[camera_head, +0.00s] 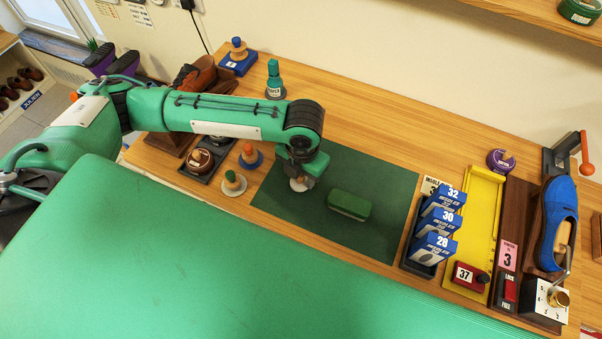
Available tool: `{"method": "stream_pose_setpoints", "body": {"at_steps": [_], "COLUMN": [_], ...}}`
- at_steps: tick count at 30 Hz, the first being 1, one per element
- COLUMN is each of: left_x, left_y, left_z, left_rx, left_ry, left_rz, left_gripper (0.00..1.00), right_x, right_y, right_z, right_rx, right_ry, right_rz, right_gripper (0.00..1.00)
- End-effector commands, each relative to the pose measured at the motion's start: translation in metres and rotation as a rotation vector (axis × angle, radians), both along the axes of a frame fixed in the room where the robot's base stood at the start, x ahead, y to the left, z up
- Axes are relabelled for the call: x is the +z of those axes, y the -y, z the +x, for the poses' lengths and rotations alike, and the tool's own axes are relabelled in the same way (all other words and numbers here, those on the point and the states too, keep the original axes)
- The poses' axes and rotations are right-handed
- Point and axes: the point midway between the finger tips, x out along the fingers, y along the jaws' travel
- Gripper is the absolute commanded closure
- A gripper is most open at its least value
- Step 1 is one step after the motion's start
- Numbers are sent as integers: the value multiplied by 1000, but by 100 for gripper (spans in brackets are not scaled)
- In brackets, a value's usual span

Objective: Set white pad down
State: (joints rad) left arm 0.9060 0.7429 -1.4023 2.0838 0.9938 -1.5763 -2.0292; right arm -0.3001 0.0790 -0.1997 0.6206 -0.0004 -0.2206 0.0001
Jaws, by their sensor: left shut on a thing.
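My left gripper (302,178) reaches down over the left part of the dark green mat (285,208). It is shut on the white pad (298,185), a small pale round thing mostly hidden under the fingers. I cannot tell whether the pad touches the mat or is just above it. My right gripper is not in view.
A green brush (349,205) lies on the mat to the right of the gripper. A rack of blue insole packs (436,225) stands to the right. The mat's lower left is clear.

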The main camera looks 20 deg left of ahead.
Motion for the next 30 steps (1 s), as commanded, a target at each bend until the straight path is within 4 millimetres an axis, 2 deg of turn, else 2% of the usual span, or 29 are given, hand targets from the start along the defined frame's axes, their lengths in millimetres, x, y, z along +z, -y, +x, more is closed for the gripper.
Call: {"method": "stream_pose_setpoints", "body": {"at_steps": [3, 8, 9, 12, 23, 26, 30], "left_x": [-10, -10, -10, -10, -3, 11, 40], "left_y": [0, 0, 0, 0, 0, 1, 1], "left_z": [0, 0, 0, 0, 0, 1, 1], "left_rx": [0, -1, -1, 0, 0, -2, -1], "left_ry": [1, 1, 1, 1, 1, 5, 6], "left_rz": [0, 0, 0, 0, 0, -1, -1], "left_gripper": [77, 77, 50, 36, 36, 36, 36], "right_x": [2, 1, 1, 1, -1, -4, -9], "right_y": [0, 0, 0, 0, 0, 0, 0], "right_z": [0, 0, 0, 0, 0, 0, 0], "right_rx": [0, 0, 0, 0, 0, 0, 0], "right_ry": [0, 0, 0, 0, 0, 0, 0], "right_rz": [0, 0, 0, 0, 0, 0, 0], "right_gripper": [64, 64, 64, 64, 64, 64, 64]}}
